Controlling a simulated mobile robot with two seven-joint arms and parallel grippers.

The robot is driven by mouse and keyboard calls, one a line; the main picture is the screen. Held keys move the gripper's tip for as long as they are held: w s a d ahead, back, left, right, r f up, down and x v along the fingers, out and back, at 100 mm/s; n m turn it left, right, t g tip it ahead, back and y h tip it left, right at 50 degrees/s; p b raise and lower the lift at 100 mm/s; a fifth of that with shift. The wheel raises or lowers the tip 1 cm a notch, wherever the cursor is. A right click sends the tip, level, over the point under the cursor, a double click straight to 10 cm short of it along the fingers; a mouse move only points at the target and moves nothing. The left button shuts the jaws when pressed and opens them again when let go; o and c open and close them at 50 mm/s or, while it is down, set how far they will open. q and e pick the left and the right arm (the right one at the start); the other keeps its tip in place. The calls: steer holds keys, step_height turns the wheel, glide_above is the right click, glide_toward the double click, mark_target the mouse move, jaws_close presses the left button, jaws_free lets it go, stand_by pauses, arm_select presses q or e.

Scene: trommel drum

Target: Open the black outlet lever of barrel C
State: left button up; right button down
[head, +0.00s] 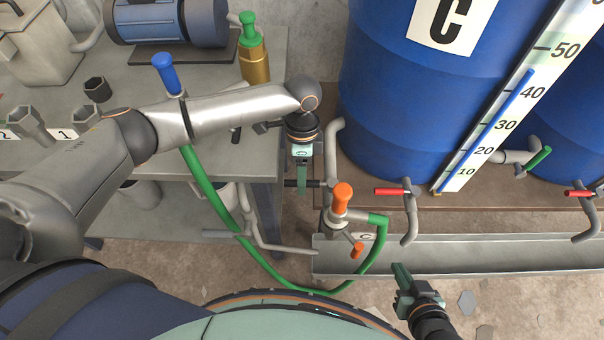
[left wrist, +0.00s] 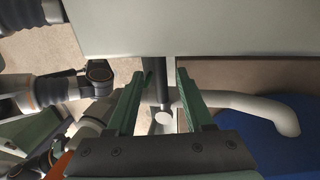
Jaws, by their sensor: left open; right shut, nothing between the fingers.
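Barrel C (head: 400,110) is the blue drum with the white C label. Its bent grey outlet pipe (head: 334,135) comes down at the drum's left side and also shows in the left wrist view (left wrist: 250,102). The black outlet lever (head: 317,184) sticks out leftward, level, from the pipe's lower end. My left gripper (head: 301,182) points down beside the table edge at the lever's free end, and is open. In the left wrist view the dark lever (left wrist: 161,85) shows between its fingers (left wrist: 164,74); contact cannot be told. My right gripper (head: 400,272) is shut and empty, low right.
An orange-handled valve (head: 342,198) with a green hose (head: 222,200) stands just right of the lever. A red-handled tap (head: 408,212) is further right, above a metal trough (head: 470,252). The grey table (head: 215,160) lies left, under my left arm.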

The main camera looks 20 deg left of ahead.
arm_select(q)
jaws_close()
stand_by(1.4)
